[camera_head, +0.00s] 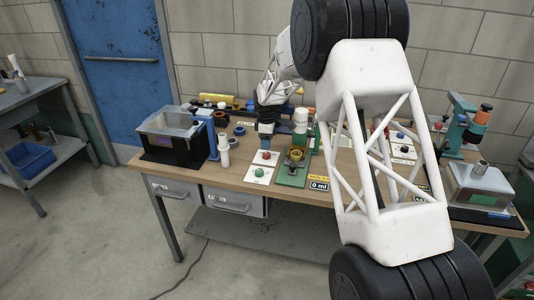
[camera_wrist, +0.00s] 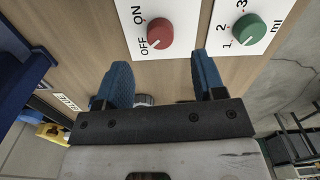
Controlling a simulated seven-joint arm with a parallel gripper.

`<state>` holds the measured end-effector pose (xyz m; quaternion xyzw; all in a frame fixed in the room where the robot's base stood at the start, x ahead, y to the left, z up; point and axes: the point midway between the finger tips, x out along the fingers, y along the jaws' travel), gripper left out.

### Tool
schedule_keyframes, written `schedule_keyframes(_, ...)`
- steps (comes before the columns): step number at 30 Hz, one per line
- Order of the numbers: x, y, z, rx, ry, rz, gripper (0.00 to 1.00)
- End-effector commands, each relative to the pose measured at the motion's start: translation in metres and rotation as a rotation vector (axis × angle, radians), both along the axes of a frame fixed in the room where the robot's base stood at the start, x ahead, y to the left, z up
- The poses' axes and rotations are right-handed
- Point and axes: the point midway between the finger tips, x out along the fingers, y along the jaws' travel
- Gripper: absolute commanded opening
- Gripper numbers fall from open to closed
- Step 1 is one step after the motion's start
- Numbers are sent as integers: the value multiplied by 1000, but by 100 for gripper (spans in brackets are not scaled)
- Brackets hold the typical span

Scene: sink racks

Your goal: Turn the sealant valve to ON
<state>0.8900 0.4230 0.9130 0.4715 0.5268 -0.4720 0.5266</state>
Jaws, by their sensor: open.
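A white panel with a red OFF/ON knob (camera_wrist: 160,33) and a green numbered knob (camera_wrist: 249,27) shows at the top of the wrist view. The red knob's white mark appears to point toward OFF. In the head view the red knob (camera_head: 266,155) and green knob (camera_head: 259,172) sit on a white plate on the bench. My gripper (camera_wrist: 160,64) is open and empty, its blue fingers on either side of the red knob's line and short of it in the picture. In the head view my gripper (camera_head: 266,131) is just behind and above the plate. No sealant label is readable.
A green fixture (camera_head: 293,170) stands right of the plate, with a yellow "0 ml" display (camera_head: 318,185) in front. A black box with a clear lid (camera_head: 170,128) and white bottles (camera_head: 224,150) are at left. Another white knob panel (camera_head: 402,150) lies further right.

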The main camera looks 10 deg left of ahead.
Motion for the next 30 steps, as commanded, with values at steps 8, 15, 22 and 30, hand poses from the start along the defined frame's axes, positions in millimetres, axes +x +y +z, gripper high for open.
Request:
schedule_keyframes(8, 0, 0, -34, 0, 1, 0, 63)
schedule_keyframes(15, 0, 0, -55, 0, 0, 0, 63)
schedule_keyframes(22, 0, 0, -62, 0, -1, 0, 63)
schedule_keyframes(30, 0, 0, -62, 0, -1, 0, 54)
